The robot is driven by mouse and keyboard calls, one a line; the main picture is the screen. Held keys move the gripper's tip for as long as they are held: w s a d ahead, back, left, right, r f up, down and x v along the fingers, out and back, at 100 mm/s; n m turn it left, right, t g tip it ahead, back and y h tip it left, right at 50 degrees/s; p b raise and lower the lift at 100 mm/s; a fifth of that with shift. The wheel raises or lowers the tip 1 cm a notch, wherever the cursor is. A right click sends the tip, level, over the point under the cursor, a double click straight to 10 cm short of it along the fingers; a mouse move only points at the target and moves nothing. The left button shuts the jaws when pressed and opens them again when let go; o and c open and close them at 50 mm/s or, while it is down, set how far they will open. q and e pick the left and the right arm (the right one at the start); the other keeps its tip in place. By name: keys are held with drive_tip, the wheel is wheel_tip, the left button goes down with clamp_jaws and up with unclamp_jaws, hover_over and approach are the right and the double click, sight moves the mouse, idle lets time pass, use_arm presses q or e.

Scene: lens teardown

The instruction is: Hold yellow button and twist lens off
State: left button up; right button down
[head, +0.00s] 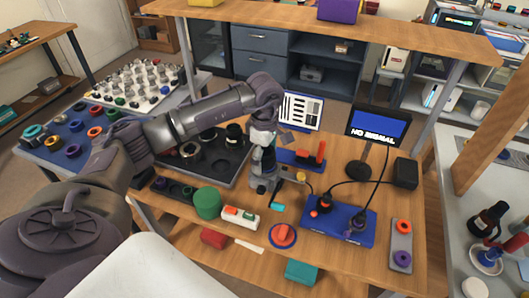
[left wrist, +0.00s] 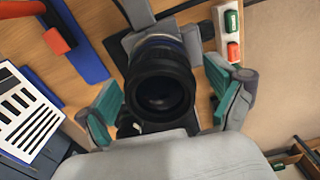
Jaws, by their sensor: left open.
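My left gripper (head: 263,184) points down over the middle of the wooden table in the head view. In the left wrist view its teal-padded fingers (left wrist: 168,105) stand apart on either side of a black lens (left wrist: 162,88), seen into its round front glass. The lens sits on a grey mount or body with a blue ring (left wrist: 158,42). I cannot tell whether the pads touch the lens. A small yellow part (head: 301,177) shows just right of the gripper in the head view; I cannot tell whether it is the yellow button. My right gripper is not in view.
A dark tray (head: 238,174) with lens parts lies left of the gripper. A blue board (head: 340,236) with cables and a "NO SIGNAL" monitor (head: 378,127) are at the right.

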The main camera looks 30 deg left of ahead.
sight(265, 149)
use_arm(q)
drive_tip(key=shift+c, duration=0.2)
drive_tip(key=c, duration=1.4)
drive_tip(key=shift+n, duration=1.3)
drive_tip(key=shift+n, duration=1.1)
drive_tip(key=shift+r+p, duration=0.8)
drive_tip(key=shift+r, duration=0.35)
drive_tip(key=shift+r+p, duration=1.45)
drive_tip(key=shift+r, duration=1)
